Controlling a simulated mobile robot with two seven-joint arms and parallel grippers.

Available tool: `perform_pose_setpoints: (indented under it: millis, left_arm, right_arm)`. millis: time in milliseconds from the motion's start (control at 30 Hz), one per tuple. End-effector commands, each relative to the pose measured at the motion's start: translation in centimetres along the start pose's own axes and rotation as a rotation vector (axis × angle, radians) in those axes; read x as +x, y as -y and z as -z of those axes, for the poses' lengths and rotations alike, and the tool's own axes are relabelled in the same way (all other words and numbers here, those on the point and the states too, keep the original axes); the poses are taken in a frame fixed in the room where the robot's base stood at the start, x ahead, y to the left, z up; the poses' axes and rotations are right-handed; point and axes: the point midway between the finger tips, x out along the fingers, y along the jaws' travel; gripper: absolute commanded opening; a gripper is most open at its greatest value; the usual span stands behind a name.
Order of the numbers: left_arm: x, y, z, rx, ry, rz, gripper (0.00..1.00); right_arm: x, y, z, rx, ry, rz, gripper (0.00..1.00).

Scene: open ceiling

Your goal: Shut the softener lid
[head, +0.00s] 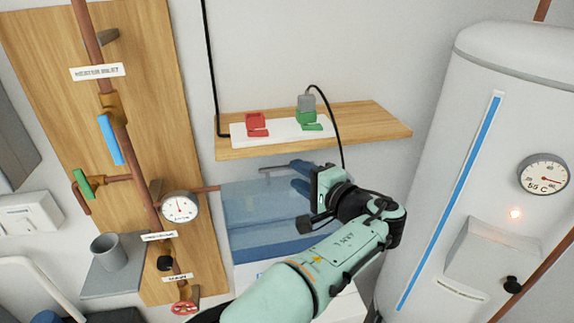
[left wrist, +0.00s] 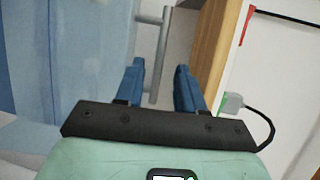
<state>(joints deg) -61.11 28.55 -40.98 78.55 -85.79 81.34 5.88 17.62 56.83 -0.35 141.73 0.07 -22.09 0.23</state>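The softener lid (head: 262,205) is a translucent blue panel standing raised below the wooden shelf, with a grey bar handle (head: 275,169) near its top edge. The softener's blue body (head: 265,243) lies under it, partly behind my arm. My left gripper (head: 297,174) is at the handle's right end, its blue fingers pointing left. In the left wrist view the fingers (left wrist: 160,72) are apart, and the handle (left wrist: 163,42) shows between them in the picture. I cannot tell whether they touch it. My right gripper is in neither view.
The wooden shelf (head: 370,118) with red and green plugs sits close above the gripper, and a black cord (head: 338,130) hangs beside it. A white tank (head: 450,170) stands at right. Pipes on a wooden board (head: 150,60) and a cup (head: 108,252) are at left.

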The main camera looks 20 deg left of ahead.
Motion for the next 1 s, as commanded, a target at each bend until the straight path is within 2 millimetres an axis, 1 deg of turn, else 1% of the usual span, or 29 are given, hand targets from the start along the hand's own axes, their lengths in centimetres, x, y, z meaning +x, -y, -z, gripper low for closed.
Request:
perform_pose_setpoints:
  millis: [33, 100, 200, 300, 467, 700, 733, 767, 800, 833, 1000]
  left_arm:
    - [1.1, 0.1, -0.1, 0.0, 0.003, 0.0, 0.38]
    - [2.4, 0.1, 0.0, 0.001, 0.003, 0.0, 0.38]
    - [3.9, 0.1, 0.0, 0.001, 0.002, 0.001, 0.38]
    - [4.9, 0.1, 0.0, 0.001, 0.0, 0.0, 0.38]
    - [5.6, 0.0, 0.1, 0.001, -0.002, 0.0, 0.38]
    - [5.7, 0.0, 0.1, 0.001, -0.002, -0.001, 0.38]
    - [5.7, 0.0, 0.1, 0.001, -0.002, -0.001, 0.32]
    - [5.7, 0.0, 0.1, 0.001, -0.002, -0.001, 0.22]
    - [5.7, 0.0, 0.1, 0.001, -0.002, -0.001, 0.09]
    - [5.7, 0.0, 0.1, 0.001, -0.002, -0.001, 0.0]
    - [5.6, 0.0, 0.1, 0.0, -0.002, 0.0, 0.0]
  right_arm:
    - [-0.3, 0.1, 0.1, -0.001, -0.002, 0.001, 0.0]
    - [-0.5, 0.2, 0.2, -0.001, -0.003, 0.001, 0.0]
    - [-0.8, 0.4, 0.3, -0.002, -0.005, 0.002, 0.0]
    - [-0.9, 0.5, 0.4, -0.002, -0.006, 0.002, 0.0]
    - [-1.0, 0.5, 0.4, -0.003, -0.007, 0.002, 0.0]
    - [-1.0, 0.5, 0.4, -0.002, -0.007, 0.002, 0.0]
    - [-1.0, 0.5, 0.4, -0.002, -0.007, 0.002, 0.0]
    - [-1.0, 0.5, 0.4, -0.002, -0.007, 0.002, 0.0]
    - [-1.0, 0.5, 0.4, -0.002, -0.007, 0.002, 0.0]
    - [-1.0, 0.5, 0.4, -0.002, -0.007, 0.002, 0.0]
    - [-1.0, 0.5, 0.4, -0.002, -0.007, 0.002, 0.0]
